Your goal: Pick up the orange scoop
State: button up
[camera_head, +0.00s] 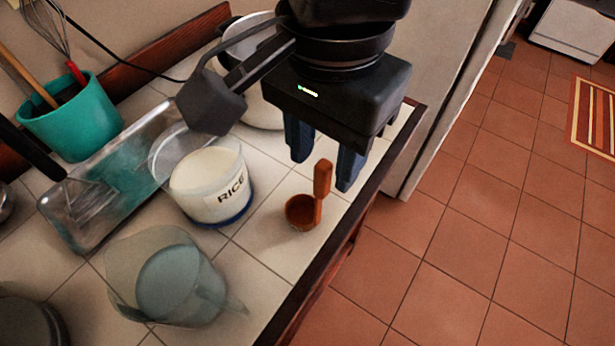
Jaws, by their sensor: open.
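The orange scoop (301,212) rests on the white tiled counter near its right edge. Its round bowl is at the lower left and its handle points up and to the right in the picture. My gripper (325,170) is above the counter at the scoop's handle end, with its two dark blue fingers apart. The handle's top shows between the fingertips in the picture. I cannot tell how far above the handle they are. Nothing is held.
A metal tray (88,212) and a teal utensil pot (72,117) are farther left. The counter's dark wooden edge (345,249) runs close on the scoop's right.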

jog(key=shift+f, duration=2.3)
grip_shut()
